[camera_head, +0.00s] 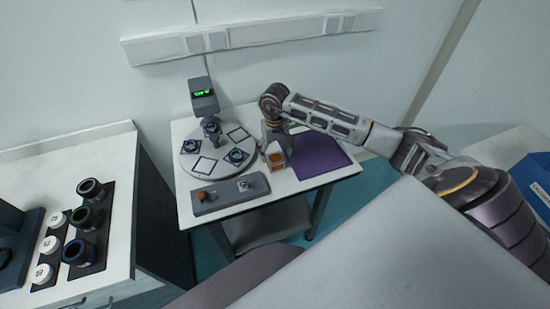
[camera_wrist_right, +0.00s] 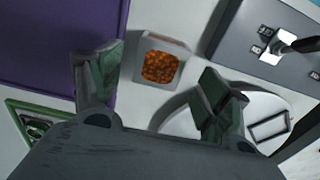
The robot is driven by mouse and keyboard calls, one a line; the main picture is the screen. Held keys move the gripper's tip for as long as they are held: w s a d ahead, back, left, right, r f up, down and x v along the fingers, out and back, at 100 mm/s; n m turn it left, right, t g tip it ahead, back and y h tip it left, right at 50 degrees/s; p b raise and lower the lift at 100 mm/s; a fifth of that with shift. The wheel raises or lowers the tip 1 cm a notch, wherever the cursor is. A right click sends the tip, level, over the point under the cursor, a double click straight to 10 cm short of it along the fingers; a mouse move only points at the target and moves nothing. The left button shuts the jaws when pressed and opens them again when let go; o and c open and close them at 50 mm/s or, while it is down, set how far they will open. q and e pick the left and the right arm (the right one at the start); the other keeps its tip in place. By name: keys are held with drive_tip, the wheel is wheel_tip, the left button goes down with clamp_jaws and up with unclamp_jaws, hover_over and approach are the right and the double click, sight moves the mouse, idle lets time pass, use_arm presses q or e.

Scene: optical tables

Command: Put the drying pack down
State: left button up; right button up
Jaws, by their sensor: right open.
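The drying pack (camera_head: 277,160), a small pale pack with an orange beaded window, rests on the white tabletop between the purple mat and the grey switch box. In the right wrist view the pack (camera_wrist_right: 161,64) appears between my two spread fingers, with a visible gap on each side. My right gripper (camera_head: 271,146) is open and empty, right at the pack; in the wrist view its green-padded fingers (camera_wrist_right: 157,82) stand wide apart. The exact height of the fingertips over the table is hard to tell. My left gripper is not in view.
A purple mat (camera_head: 318,157) lies to the right of the pack. A grey switch box (camera_head: 230,194) is at the table's front edge. A round plate (camera_head: 214,174) with several small items and a display unit (camera_head: 203,97) stand at left.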

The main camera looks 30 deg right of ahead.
sight(275, 158)
wheel_tip(275, 158, up, 7)
drive_tip(key=b, duration=0.1)
idle(0.5)
drive_tip(key=shift+o, duration=0.4)
drive_tip(key=shift+a, duration=0.1)
